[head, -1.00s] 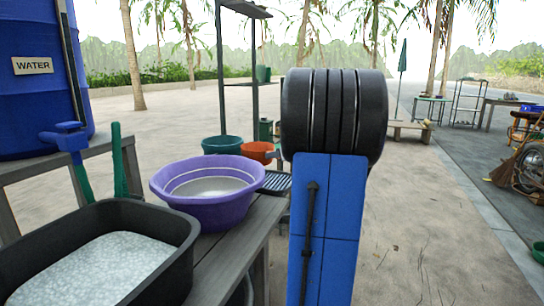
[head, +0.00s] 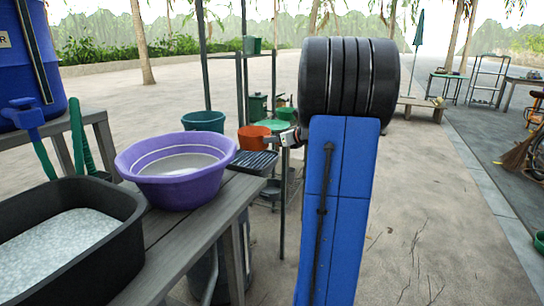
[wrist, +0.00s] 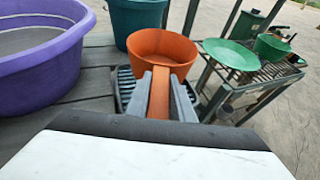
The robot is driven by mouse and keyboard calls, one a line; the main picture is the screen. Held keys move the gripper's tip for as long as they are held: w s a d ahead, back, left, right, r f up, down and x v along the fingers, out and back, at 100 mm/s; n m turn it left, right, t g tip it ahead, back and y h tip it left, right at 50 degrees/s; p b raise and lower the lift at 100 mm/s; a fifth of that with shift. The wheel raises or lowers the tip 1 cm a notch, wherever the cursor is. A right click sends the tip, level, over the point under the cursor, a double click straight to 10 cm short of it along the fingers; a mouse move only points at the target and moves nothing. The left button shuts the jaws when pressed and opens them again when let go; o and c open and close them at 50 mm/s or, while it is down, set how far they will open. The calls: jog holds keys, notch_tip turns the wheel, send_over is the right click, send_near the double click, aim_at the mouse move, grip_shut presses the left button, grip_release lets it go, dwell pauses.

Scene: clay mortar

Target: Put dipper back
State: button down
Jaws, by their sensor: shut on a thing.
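The orange dipper (head: 252,137) shows in the head view just beyond the purple basin, over a dark slatted rack (head: 253,163). In the wrist view the dipper (wrist: 162,50) is ahead, bowl upright, its handle pointing back toward me. My gripper (wrist: 160,85) is shut on that handle, one grey finger on each side. In the head view my gripper (head: 288,138) shows small beside my blue arm. The slatted rack (wrist: 124,88) lies below the dipper in the wrist view; I cannot tell whether they touch.
The purple basin (head: 172,188) stands on the wooden bench left of the rack. A black tub (head: 125,262) of grey-white material is nearer. A teal bucket (head: 203,121) stands behind. A metal shelf with a green lid (wrist: 229,54) and green bowl (wrist: 271,48) is at right.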

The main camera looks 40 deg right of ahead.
notch_tip(320, 180, down, 6)
jog(key=shift+f, duration=0.2)
dwell(0.4)
jog(key=c, duration=1.5)
grip_release()
jog(key=shift+f, duration=0.15)
jog(key=shift+c, duration=0.2)
jog(key=v, duration=1.2)
